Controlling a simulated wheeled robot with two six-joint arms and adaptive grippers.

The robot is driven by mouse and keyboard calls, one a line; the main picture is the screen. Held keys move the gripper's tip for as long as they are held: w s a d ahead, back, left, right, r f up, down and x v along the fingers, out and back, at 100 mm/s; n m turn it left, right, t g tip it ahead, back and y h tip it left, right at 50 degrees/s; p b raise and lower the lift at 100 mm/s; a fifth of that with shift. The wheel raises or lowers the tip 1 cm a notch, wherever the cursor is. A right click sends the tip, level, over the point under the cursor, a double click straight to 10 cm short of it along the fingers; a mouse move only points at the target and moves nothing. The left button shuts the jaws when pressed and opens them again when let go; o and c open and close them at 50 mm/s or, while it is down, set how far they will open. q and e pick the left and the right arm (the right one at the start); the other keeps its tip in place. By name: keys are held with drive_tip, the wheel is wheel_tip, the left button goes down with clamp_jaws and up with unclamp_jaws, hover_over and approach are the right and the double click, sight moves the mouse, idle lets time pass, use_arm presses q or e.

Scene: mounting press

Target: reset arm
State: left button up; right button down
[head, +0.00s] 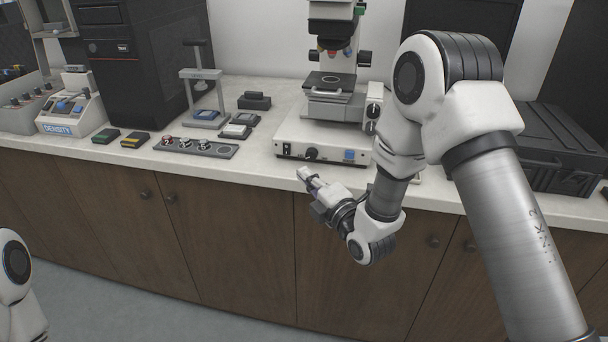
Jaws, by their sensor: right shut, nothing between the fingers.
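My right arm comes in from the right and bends down in front of the bench. My right gripper (306,178) is shut and empty, just in front of the counter's front edge and below the microscope. Part of my left arm (17,265) shows at the lower left; its gripper is out of view.
The white counter (255,168) holds a microscope (325,135), a small press stand (203,95), a row of metal pieces on a grey tray (226,151), small dark blocks (135,140), a density device (72,112) and a black case (550,145). Wooden cabinets (235,235) stand below.

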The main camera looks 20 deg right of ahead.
drive_tip(key=shift+s+r, duration=0.1)
drive_tip(key=s+f+m+g+h+p, duration=0.15)
drive_tip(key=s+f+g+p, duration=0.25)
drive_tip(key=s+f, duration=0.5)
drive_tip(key=s+f+m+g+h+p, duration=0.1)
drive_tip(key=s+f+m+g+p, duration=0.35)
drive_tip(key=f, duration=0.65)
drive_tip(key=s+d+f+m+g, duration=0.1)
drive_tip(key=s+f+m+g, duration=0.2)
drive_tip(key=s, duration=0.8)
drive_tip(key=s+d+f+m+g+h, duration=0.1)
drive_tip(key=s+f+m+g, duration=0.2)
drive_tip(key=s+m, duration=0.9)
drive_tip(key=g, duration=0.3)
drive_tip(key=shift+f+m+g, duration=0.15)
drive_tip(key=shift+m+g, duration=0.15)
drive_tip(key=shift+g, duration=0.05)
